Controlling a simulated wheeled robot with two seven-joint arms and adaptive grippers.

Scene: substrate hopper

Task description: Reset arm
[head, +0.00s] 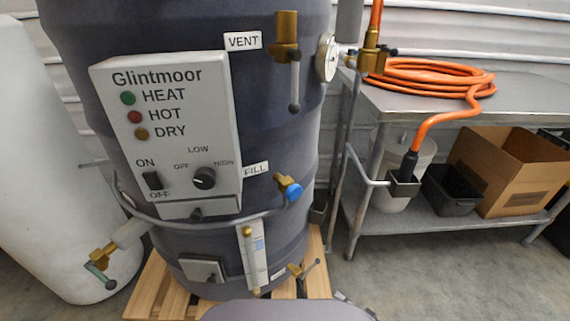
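Only a small dark piece of my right gripper (354,305) shows at the bottom edge, right of centre. It lies low in front of the tank's pallet, apart from the valves and the panel. Its fingers are too small and cut off to tell open from shut, and I see nothing held in it. My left gripper is not in view. The dark grey Glintmoor tank (285,130) stands in the middle with a control panel (215,120). A rounded grey part of my own body covers the bottom centre.
The wooden pallet (160,290) is under the tank. Brass valves stick out, including the VENT valve (287,40) and the blue-handled FILL valve (290,190). A metal table (430,105) at right bears an orange hose (420,75). A cardboard box (515,175) is below. Floor at bottom right is clear.

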